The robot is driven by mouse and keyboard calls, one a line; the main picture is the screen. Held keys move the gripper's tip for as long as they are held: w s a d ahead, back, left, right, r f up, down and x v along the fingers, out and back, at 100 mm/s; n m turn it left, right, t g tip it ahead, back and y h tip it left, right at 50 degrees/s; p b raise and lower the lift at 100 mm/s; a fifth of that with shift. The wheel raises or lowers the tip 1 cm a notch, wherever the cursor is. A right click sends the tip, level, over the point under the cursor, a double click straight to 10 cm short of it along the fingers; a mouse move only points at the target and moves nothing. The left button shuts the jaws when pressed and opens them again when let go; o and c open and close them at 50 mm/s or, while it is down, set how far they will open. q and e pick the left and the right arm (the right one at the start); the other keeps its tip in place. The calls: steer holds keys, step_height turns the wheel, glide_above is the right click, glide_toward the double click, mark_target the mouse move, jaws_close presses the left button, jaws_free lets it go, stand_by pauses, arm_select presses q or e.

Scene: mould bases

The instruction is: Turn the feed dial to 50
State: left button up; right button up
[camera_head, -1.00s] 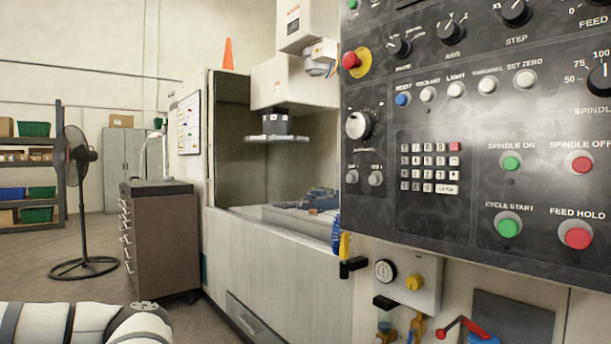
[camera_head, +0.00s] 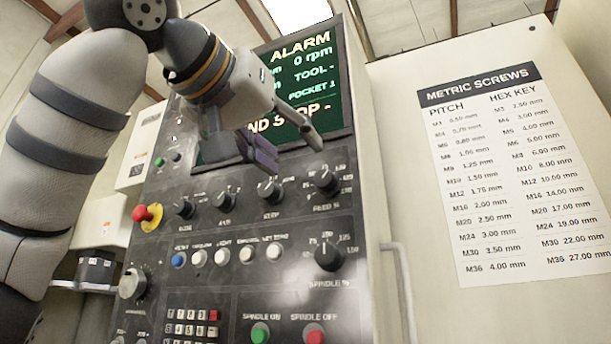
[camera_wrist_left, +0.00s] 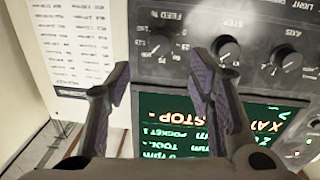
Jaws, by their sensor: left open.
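The feed dial (camera_head: 326,181) is a round black knob at the right end of the upper row on the dark control panel (camera_head: 215,290). Its printed scale is too small to read its setting surely. My left gripper (camera_head: 290,148) is open and empty, in front of the panel just above the dial row. In the left wrist view, which is upside down, the feed dial (camera_wrist_left: 160,42) lies beyond the gap between my spread fingers (camera_wrist_left: 160,75), apart from them. My right gripper is not in view.
The step dial (camera_head: 269,189) sits left of the feed dial. The spindle dial (camera_head: 328,255) is below it. A screen (camera_head: 335,105) showing ALARM is above, partly behind my gripper. A red emergency button (camera_head: 141,213) is at left. A metric screws chart (camera_head: 520,180) hangs at right.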

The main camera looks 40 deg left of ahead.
mark_target(321, 178)
arm_select(q)
steer(key=w, duration=0.3)
steer(key=w+a, duration=0.1)
steer(key=w, duration=0.2)
steer(key=w+p, duration=0.1)
steer(key=w, duration=0.2)
steer(key=shift+w+a, duration=0.3)
steer(key=shift+a, duration=0.1)
steer(key=shift+c, duration=0.3)
jaws_close()
